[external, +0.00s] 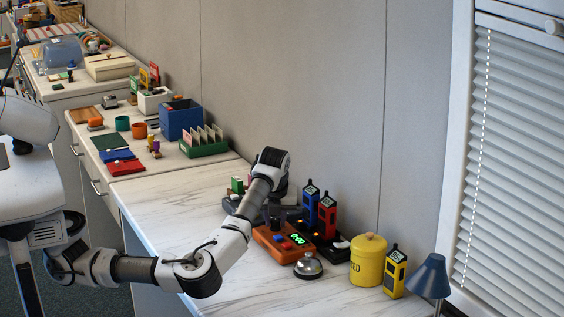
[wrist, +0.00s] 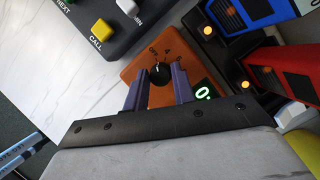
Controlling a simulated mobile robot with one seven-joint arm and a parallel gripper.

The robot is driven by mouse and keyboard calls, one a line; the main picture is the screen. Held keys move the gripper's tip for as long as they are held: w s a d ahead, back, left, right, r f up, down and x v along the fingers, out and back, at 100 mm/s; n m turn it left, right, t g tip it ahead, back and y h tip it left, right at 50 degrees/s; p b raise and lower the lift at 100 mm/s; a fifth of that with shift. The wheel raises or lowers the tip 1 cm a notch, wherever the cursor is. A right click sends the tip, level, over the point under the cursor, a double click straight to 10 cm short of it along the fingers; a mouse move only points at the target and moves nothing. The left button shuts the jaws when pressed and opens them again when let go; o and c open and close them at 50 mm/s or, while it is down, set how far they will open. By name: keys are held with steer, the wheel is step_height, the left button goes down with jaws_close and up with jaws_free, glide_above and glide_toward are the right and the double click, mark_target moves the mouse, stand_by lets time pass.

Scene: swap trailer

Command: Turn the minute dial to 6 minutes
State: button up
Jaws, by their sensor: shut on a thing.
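The orange timer box (external: 270,241) stands on the white counter, with a green lit display (external: 297,239) that appears to read 0:00. In the external view my gripper (external: 273,213) comes down over the box's back left and hides the dial.
Blue (external: 310,204) and red (external: 327,215) handheld units stand in a dark charger behind the timer. A silver bell (external: 308,267), a yellow canister (external: 368,262) and a yellow unit (external: 395,274) are to the right. A dark button panel (wrist: 110,22) lies beside the box. The front counter is clear.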

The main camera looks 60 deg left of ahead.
steer(key=m+b, duration=0.1)
steer(key=m, duration=0.2)
steer(key=m+t+h+b, duration=0.1)
steer(key=m, duration=0.2)
steer(key=shift+s+a+f+t+h, duration=0.1)
steer(key=shift+t+h, duration=0.2)
steer(key=m+h+b, duration=0.1)
steer(key=m+b, duration=0.1)
steer(key=m, duration=0.2)
steer(key=shift+a+t+b, duration=0.1)
steer(key=shift+t+b, duration=0.2)
steer(key=shift+t, duration=0.1)
steer(key=shift+m+h+b, duration=0.45)
steer(key=shift+m+h, duration=0.15)
steer(key=shift+m, duration=0.6)
steer(key=o, duration=1)
steer(key=p+v, duration=0.2)
steer(key=v, duration=1.2)
steer(key=shift+a, duration=0.15)
